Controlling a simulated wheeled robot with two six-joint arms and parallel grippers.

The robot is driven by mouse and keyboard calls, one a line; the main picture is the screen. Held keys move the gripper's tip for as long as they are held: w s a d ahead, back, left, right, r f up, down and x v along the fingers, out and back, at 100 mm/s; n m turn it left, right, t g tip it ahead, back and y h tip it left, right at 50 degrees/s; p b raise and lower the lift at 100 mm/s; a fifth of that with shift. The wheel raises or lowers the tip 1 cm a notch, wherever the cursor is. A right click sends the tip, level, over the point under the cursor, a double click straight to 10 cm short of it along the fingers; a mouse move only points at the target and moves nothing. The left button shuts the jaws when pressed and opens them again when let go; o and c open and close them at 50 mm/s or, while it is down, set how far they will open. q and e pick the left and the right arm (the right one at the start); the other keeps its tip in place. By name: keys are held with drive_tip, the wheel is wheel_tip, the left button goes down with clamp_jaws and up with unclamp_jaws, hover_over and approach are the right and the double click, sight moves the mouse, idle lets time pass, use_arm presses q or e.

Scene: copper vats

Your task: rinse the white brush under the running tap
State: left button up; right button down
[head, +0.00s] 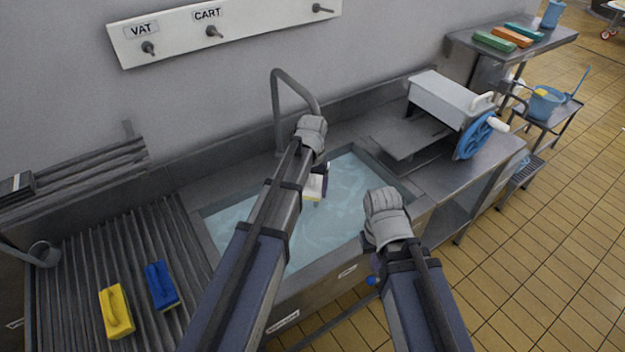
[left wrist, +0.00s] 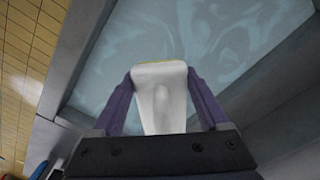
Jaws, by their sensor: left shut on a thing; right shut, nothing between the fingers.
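The white brush (head: 312,188) shows over the water of the sink (head: 232,222), partly hidden by my left arm. My left gripper (head: 318,180) is shut on it. In the left wrist view the white brush (left wrist: 160,98) sits between the two purple fingers, with a thin yellowish edge at its far end. I cannot tell whether it touches the water. The tap (head: 277,105) arches up behind the sink; its spout end is hidden by my left wrist, and no stream shows. My right gripper (head: 376,264) is shut and empty at the sink's front edge, its fingers mostly hidden.
A yellow brush (head: 116,312) and a blue brush (head: 161,286) lie on the ribbed drainboard (head: 70,285) at the left. A machine with a blue wheel (head: 477,137) stands right of the sink. A wall board (head: 265,30) carries pegs labelled VAT and CART. Tiled floor is clear at the right.

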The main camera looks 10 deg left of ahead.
use_arm(q)
drive_tip(key=shift+a, duration=0.1)
idle(0.5)
drive_tip(key=shift+a, duration=0.45)
drive_tip(key=shift+d, duration=0.2)
drive_tip(key=shift+d, duration=0.45)
drive_tip(key=shift+s, duration=0.15)
drive_tip(key=s, duration=0.7)
drive_tip(key=shift+s+d, duration=0.2)
drive_tip(key=shift+s, duration=0.15)
idle(0.4)
idle(1.2)
